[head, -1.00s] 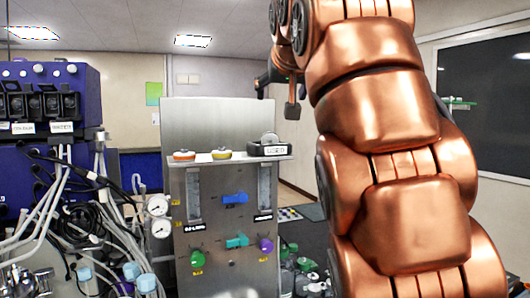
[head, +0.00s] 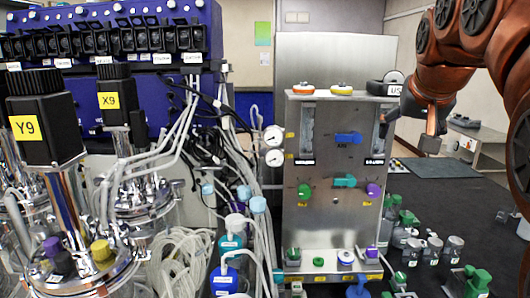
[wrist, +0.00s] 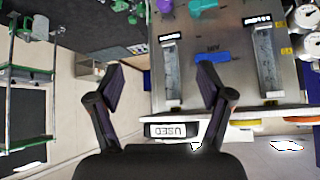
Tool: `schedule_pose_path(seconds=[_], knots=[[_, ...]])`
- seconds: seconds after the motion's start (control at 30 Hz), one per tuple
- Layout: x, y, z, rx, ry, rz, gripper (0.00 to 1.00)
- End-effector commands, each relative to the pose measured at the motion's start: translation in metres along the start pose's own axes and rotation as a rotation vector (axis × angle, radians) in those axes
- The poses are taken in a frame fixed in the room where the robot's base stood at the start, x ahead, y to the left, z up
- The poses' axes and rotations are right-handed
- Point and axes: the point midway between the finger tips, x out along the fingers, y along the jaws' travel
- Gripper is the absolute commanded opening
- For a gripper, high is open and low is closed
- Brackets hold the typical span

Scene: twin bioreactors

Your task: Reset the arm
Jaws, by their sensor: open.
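My copper arm comes in from the upper right of the head view. My gripper (head: 432,128) hangs at its end, right of the steel valve panel (head: 330,226). In the wrist view my gripper (wrist: 160,90) has its two dark fingers wide apart with nothing between them. The panel lies beyond the fingers there, picture upside down. A dark holder labelled "USED" (wrist: 172,130) shows just beyond the gripper's body, and its label also shows on the panel's shelf in the head view (head: 394,90). Contact between gripper and panel is not seen.
Two bioreactors with black motors, Y9 (head: 42,118) and X9 (head: 112,100), stand at left under a blue pump unit (head: 120,40). Tubing and two gauges (head: 274,136) sit beside the panel. Green-and-grey fittings (head: 405,240) cover part of the dark surface at right; behind them it is clearer.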

Motion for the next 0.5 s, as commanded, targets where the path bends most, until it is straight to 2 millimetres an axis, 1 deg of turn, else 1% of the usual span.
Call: schedule_pose_path(seconds=[0.03, 0.17, 0.2, 0.27, 0.3, 0.37, 0.4, 0.47, 0.5], knots=[[0.007, -0.001, 0.017, -0.004, -0.036, -0.004, 0.79], [0.027, -0.001, 0.059, -0.016, -0.129, -0.01, 0.79], [0.031, -0.002, 0.073, -0.02, -0.156, -0.013, 0.79], [0.038, -0.002, 0.093, -0.027, -0.196, -0.016, 0.79], [0.043, -0.002, 0.107, -0.033, -0.225, -0.018, 0.79], [0.05, -0.003, 0.128, -0.042, -0.266, -0.021, 0.79], [0.054, -0.003, 0.143, -0.049, -0.295, -0.022, 0.79], [0.059, -0.003, 0.165, -0.061, -0.332, -0.026, 0.79], [0.062, -0.003, 0.181, -0.068, -0.361, -0.027, 0.79]])
